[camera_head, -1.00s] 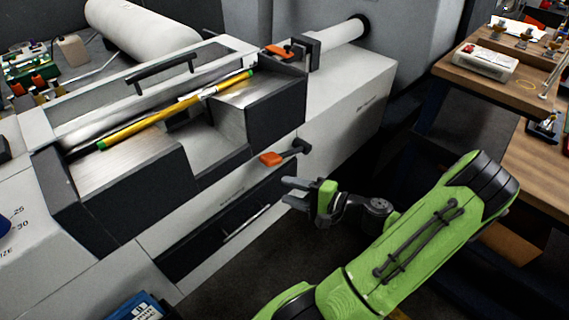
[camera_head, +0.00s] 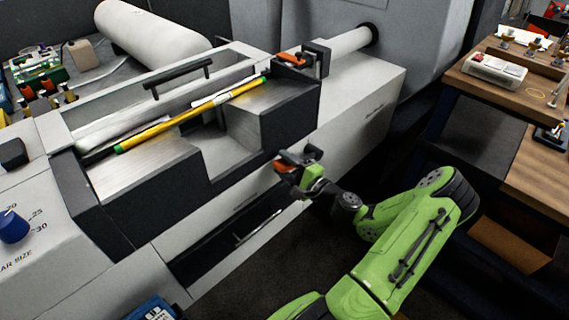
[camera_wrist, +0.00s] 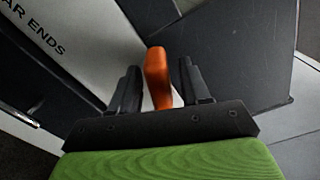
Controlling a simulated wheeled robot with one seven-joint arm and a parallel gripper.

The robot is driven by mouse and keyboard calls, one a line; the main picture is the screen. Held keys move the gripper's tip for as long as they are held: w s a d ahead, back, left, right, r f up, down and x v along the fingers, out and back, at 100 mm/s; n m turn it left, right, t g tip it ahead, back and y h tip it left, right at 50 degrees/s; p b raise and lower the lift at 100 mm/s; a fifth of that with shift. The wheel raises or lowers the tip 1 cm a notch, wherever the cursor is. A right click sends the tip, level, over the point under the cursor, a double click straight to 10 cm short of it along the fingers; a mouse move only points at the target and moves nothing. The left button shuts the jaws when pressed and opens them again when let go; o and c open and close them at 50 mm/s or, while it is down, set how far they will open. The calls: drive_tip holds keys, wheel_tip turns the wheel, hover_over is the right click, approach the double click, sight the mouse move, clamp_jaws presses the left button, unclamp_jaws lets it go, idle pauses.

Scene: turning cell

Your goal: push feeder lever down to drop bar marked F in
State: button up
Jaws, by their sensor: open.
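The feeder lever (camera_wrist: 157,75) has an orange handle. In the wrist view it stands between the two fingers of my gripper (camera_wrist: 158,85), which are open with a gap on each side. In the head view my gripper (camera_head: 287,165) is at the lever on the front of the feeder and mostly hides it. A yellow bar (camera_head: 180,120) with green ends lies slanted across the feeder top (camera_head: 135,178).
A second orange-handled lever (camera_head: 290,59) sits at the feeder's far end beside a white tube (camera_head: 350,42). A blue knob (camera_head: 13,226) is at the left. A wooden bench (camera_head: 510,95) stands at the right. Dark floor lies open below the arm.

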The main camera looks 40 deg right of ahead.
drive_tip(key=shift+w, duration=0.2)
clamp_jaws()
drive_tip(key=shift+f, duration=0.1)
drive_tip(key=shift+a+f+n+b, duration=0.15)
drive_tip(key=shift+f+n+b, duration=0.35)
drive_tip(key=shift+f+b, duration=0.5)
drive_tip(key=f+n+b, duration=0.1)
drive_tip(key=b, duration=0.1)
drive_tip(key=f+n+b, duration=0.1)
drive_tip(key=f+b, duration=0.1)
drive_tip(key=f+n+b, duration=0.1)
drive_tip(key=b, duration=0.2)
drive_tip(key=shift+a+f, duration=0.2)
drive_tip(key=shift+a, duration=0.15)
drive_tip(key=f+n+b, duration=0.1)
drive_tip(key=b, duration=0.1)
drive_tip(key=f+n+b, duration=0.1)
drive_tip(key=b, duration=0.1)
drive_tip(key=shift+d+f+n, duration=0.2)
drive_tip(key=shift+f+n, duration=0.05)
drive_tip(key=shift+n, duration=0.05)
